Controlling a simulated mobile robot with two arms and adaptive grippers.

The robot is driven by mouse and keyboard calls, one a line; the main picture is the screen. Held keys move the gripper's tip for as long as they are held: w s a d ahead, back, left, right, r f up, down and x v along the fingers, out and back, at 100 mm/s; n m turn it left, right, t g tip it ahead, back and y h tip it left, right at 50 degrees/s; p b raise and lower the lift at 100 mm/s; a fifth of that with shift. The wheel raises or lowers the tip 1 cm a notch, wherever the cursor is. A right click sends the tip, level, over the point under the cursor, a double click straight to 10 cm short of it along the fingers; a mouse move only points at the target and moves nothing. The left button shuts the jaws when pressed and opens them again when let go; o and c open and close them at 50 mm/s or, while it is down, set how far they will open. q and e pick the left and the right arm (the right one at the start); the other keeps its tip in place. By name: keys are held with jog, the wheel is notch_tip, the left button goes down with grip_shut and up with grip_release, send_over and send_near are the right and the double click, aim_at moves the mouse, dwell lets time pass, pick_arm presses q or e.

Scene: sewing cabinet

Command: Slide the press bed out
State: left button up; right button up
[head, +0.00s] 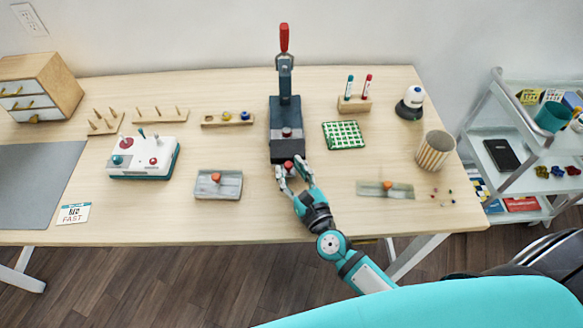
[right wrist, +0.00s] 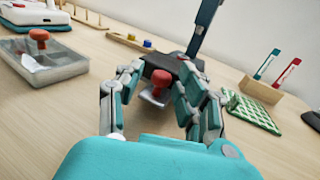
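The press (head: 286,105) is a dark upright device with a red-handled lever, near the middle of the table. A small red knob (head: 288,165) sits at its front edge; in the right wrist view the knob (right wrist: 160,78) stands on a pale plate at the press's dark base. I take this plate to be the press bed (right wrist: 154,99). My right gripper (head: 292,172) is at the front of the press. In the right wrist view its fingers (right wrist: 159,82) are apart on both sides of the knob, with gaps showing. My left gripper is not in view.
A grey tray with an orange knob (head: 220,187) lies left of my right gripper, and a flat plate with a knob (head: 400,191) lies right. A green grid mat (head: 343,143) and pen holder (head: 354,106) stand right of the press. The table front by the gripper is clear.

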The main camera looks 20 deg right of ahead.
jog(key=shift+s, duration=0.1)
jog(key=s, duration=0.4)
jog(key=s+d, duration=0.1)
jog(key=s, duration=0.6)
jog(key=shift+s+d, duration=0.2)
jog(key=shift+s, duration=0.15)
